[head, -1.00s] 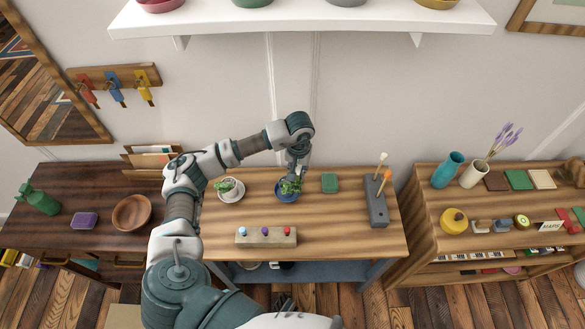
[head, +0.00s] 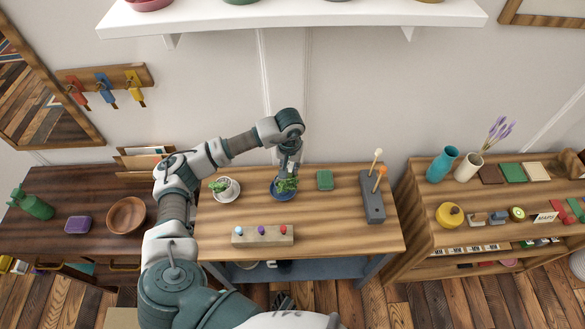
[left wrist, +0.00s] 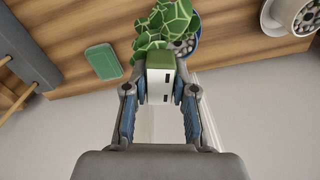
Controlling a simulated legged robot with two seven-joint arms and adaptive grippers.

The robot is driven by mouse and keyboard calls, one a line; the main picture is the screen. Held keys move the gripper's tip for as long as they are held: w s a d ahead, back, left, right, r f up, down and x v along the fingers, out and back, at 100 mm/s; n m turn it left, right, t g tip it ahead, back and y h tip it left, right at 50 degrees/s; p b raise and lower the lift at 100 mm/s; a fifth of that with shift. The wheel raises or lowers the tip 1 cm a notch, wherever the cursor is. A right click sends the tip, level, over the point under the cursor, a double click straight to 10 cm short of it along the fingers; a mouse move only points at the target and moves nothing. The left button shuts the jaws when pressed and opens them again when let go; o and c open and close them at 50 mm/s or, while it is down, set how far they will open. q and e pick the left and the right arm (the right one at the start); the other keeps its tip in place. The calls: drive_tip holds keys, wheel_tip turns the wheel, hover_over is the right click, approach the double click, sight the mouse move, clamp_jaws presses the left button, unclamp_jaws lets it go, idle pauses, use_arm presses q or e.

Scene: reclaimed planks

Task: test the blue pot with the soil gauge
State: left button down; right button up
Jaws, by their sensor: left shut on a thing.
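The blue pot (head: 283,195) stands on the middle table with a leafy green plant (head: 287,184) in it. In the left wrist view the plant (left wrist: 165,25) covers much of the pot, leaving part of its blue rim and pebbly soil visible. My left gripper (head: 289,173) is above the pot, pointing down. It is shut on the soil gauge (left wrist: 159,80), a white block with a green end and dark slots. The gauge's far end is hidden among the leaves, so I cannot tell whether it touches the soil. My right gripper is not in view.
A white pot (head: 225,186) on a saucer stands left of the blue pot. A green block (head: 325,180) and a grey holder (head: 373,205) with two knobbed sticks are to the right. A wooden bar (head: 263,236) with coloured knobs lies in front. A white shelf (head: 300,18) hangs above.

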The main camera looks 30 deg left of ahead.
use_arm(q)
drive_tip(key=shift+a+f+b, duration=0.25)
drive_tip(key=shift+f+b, duration=0.25)
drive_tip(key=shift+f, duration=0.2)
drive_tip(key=shift+d+f, duration=0.1)
drive_tip(key=shift+f, duration=0.05)
drive_tip(key=shift+a, duration=1.05)
drive_tip(key=shift+d+r, duration=0.35)
drive_tip(key=shift+d, duration=0.5)
drive_tip(key=a, duration=0.2)
drive_tip(key=shift+a+f+b, duration=0.15)
drive_tip(key=shift+a+b, duration=0.15)
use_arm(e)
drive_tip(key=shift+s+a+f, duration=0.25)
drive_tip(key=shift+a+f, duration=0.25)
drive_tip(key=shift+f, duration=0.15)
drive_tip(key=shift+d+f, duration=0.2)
